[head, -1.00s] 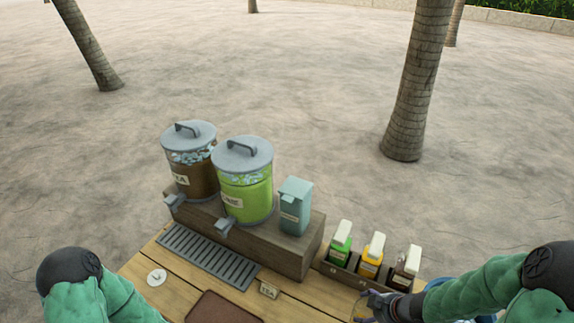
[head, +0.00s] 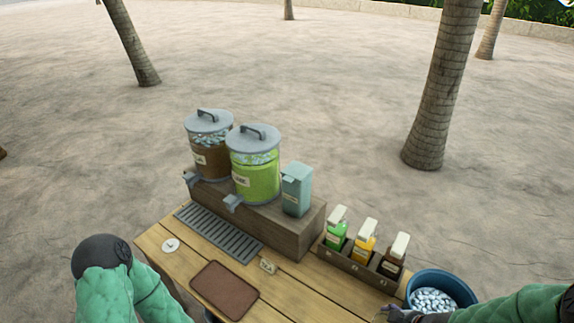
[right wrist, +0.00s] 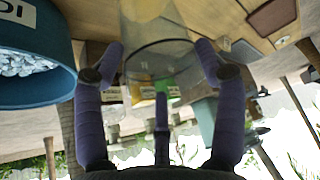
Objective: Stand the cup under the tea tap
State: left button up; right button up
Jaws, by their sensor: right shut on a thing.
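The clear cup (right wrist: 160,30) shows in the right wrist view between the two purple fingers of my right gripper (right wrist: 162,66), which is shut on it. In the head view this gripper (head: 388,315) is at the bottom edge, right of the table's middle; the cup cannot be made out there. The tea dispenser (head: 209,158) is the brown one at the far left of the wooden stand, with a grey tap (head: 191,178) at its front. The slotted drip tray (head: 222,235) lies below the taps. My left arm shows at lower left, its gripper out of view.
A green dispenser (head: 256,180) with its own tap (head: 233,201) and a teal box (head: 297,188) stand right of the tea. A rack holds three bottles (head: 365,240). A blue ice bucket (head: 444,285) is at right. A brown mat (head: 225,289) lies empty.

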aim_at(378, 315)
jog(key=shift+m, duration=0.3)
jog(key=w, duration=0.1)
jog(key=w+a, duration=0.1)
jog(key=w+f+b, duration=0.1)
jog(key=shift+w+a+f, duration=0.1)
jog(key=shift+w+a, duration=0.1)
jog(key=shift+w, duration=0.1)
jog(key=shift+w+a+f+h+b, duration=0.2)
jog(key=shift+w+h+b, duration=0.1)
jog(key=shift+w+b, duration=0.3)
jog(key=w+a+m+h+b, duration=0.2)
jog(key=w+a+m+b, duration=0.4)
jog(key=w+a, duration=0.6)
pick_arm(q)
notch_tip(378, 315, down, 10)
jog(key=b, duration=0.1)
jog(key=shift+w+a, duration=0.2)
jog(key=shift+w, duration=0.15)
pick_arm(e)
jog(key=shift+n+t, duration=0.3)
jog(key=shift+n, duration=0.3)
jog(key=shift+s+a+f, duration=0.15)
jog(key=shift+s+f, duration=0.75)
jog(key=shift+f, duration=0.25)
jog(key=shift+s+a+f, duration=0.1)
jog(key=shift+s+f, duration=0.75)
jog(key=shift+f, duration=0.25)
